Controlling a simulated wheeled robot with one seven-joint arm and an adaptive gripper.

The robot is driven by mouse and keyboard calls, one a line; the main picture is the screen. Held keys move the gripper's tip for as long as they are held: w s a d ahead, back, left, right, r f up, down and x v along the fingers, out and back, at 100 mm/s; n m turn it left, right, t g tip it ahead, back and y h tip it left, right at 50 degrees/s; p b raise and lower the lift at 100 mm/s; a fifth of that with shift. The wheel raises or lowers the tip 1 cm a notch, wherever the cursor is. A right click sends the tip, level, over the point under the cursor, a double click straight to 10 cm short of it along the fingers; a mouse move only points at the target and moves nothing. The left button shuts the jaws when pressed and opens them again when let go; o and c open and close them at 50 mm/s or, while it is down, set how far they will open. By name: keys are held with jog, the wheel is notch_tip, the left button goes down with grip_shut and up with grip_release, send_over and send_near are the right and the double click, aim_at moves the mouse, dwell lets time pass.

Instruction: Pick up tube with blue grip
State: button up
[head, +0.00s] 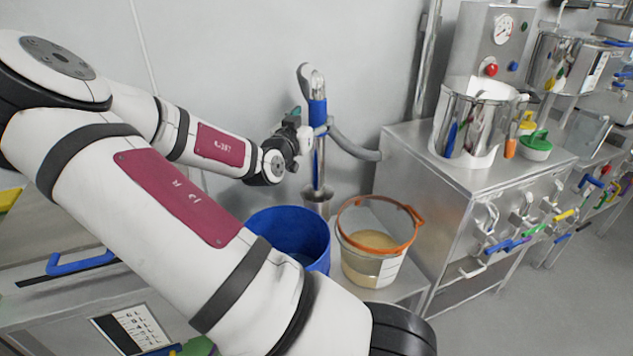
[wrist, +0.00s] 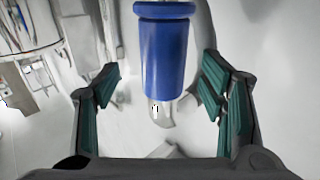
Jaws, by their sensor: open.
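The tube with the blue grip (head: 317,113) stands upright near the wall in the head view. Its metal lower part goes down into a metal holder, and a grey hose curves from it to the right. In the wrist view the blue grip (wrist: 165,55) stands centred between the fingers, toward the top of the picture. My gripper (head: 303,137) is at the tube's left side in the head view. In the wrist view my gripper (wrist: 160,105) is open, with a green-padded finger on each side of the grip and clear gaps to both. I cannot tell whether anything touches.
A blue bucket (head: 290,222) and a clear bucket with an orange rim (head: 362,272) stand below on a low bench. A steel cabinet (head: 425,200) carrying a metal vessel (head: 470,122) stands to the right. The wall (head: 235,45) is close behind the tube.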

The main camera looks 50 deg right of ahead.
jog(key=x, duration=0.3)
jog(key=b+x, duration=0.1)
jog(key=x, duration=0.1)
jog(key=shift+w+a+f, duration=0.1)
jog(key=shift+w+f, duration=0.1)
jog(key=shift+f, duration=0.05)
grip_shut()
